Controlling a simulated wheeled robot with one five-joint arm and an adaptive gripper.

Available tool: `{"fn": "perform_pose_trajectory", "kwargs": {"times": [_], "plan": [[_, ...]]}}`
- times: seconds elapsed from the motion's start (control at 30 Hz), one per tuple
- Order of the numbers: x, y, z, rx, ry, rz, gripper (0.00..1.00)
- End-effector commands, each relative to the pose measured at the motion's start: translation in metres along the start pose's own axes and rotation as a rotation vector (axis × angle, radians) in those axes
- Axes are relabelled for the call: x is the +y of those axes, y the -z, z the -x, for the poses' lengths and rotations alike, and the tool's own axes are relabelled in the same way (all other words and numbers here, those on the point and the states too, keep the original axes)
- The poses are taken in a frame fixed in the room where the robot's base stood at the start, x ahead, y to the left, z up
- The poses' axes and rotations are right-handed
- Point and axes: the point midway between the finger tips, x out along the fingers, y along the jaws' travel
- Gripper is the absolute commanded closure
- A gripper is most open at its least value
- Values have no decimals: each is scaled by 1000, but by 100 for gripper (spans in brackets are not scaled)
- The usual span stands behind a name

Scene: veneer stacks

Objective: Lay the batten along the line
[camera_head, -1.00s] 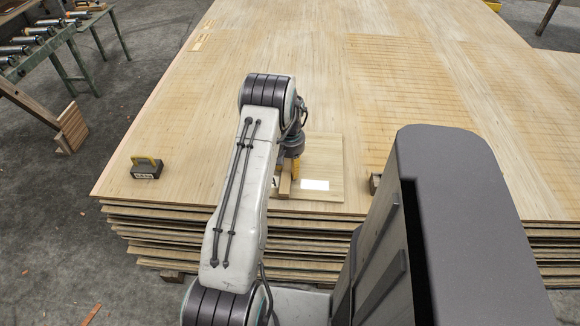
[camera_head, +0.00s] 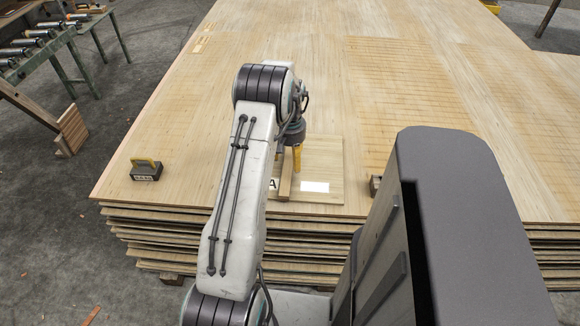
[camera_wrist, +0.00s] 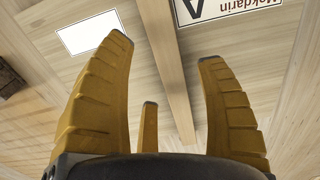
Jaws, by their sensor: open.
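The batten (camera_head: 286,180) is a narrow wooden strip lying on a small pale board (camera_head: 325,160) on the veneer stack. In the wrist view the batten (camera_wrist: 168,62) runs down between a blank white card (camera_wrist: 88,33) and a label with a large A (camera_wrist: 222,8). My gripper (camera_head: 292,165) is over the batten's far part, partly hidden by my arm. In the wrist view its yellow fingers (camera_wrist: 160,55) are spread, with clear gaps to the batten on both sides. I cannot make out a drawn line; the batten may cover it.
A yellow-handled block (camera_head: 146,170) stands on the stack's left front corner. A small dark object (camera_head: 375,184) sits right of the board, partly behind my column. The veneer stack (camera_head: 290,30) is broad and mostly clear behind. A roller conveyor (camera_head: 40,40) stands at the far left.

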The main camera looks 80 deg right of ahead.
Motion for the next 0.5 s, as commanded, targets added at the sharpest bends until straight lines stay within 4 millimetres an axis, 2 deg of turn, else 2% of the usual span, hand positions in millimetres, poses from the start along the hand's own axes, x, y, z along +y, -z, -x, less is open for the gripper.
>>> {"fn": "perform_pose_trajectory", "kwargs": {"times": [0.2,0.5], "plan": [[1,1,36,4,0,0,34],[1,0,63,0,0,0,34]]}}
